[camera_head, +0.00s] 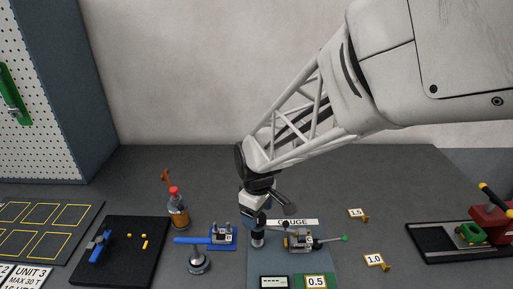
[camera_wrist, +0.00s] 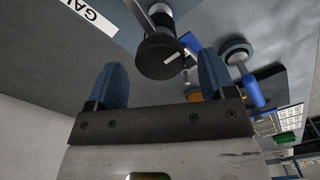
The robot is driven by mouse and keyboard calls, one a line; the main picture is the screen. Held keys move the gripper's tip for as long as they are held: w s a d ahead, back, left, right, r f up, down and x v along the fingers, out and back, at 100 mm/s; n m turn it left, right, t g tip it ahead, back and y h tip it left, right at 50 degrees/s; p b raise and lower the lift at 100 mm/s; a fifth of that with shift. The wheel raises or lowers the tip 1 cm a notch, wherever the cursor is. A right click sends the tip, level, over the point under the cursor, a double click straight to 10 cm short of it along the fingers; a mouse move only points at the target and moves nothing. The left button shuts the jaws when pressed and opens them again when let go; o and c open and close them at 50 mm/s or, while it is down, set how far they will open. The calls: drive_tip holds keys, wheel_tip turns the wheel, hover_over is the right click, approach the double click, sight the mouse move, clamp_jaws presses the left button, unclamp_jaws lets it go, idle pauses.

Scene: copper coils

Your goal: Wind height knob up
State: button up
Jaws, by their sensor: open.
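The gauge station sits on a blue-grey mat (camera_head: 262,268) with a GAUGE label (camera_head: 292,222) behind it. In the wrist view a black round knob (camera_wrist: 157,58) with a white mark on its face stands at the end of a grey post. I take it to be the height knob. My gripper (camera_wrist: 163,76) is open, with its blue fingers on either side of the knob's near edge. I cannot tell whether they touch it. In the head view my gripper (camera_head: 257,216) points down above a short silver post (camera_head: 257,240) and hides the knob.
A small fixture with a green-tipped lever (camera_head: 301,240) stands right of the post. A blue-handled fixture (camera_head: 222,236), a silver domed piece (camera_head: 199,263) and a red-capped bottle (camera_head: 179,212) stand left.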

drive_tip(key=shift+r, duration=2.7)
drive_tip(key=shift+d, duration=0.1)
drive_tip(key=shift+s+d+r, duration=0.15)
drive_tip(key=shift+d+r, duration=0.1)
drive_tip(key=s+d+r+m+t, duration=0.1)
drive_tip(key=s+d+r+m, duration=0.3)
drive_tip(key=s+d, duration=0.4)
drive_tip(key=s+d+r+m+t, duration=0.1)
drive_tip(key=s+d+r+m, duration=0.3)
drive_tip(key=s+d+m, duration=0.3)
drive_tip(key=s+d, duration=0.2)
drive_tip(key=s, duration=0.1)
drive_tip(key=shift+r+m+t, duration=0.25)
drive_tip(key=shift+m+t, duration=0.05)
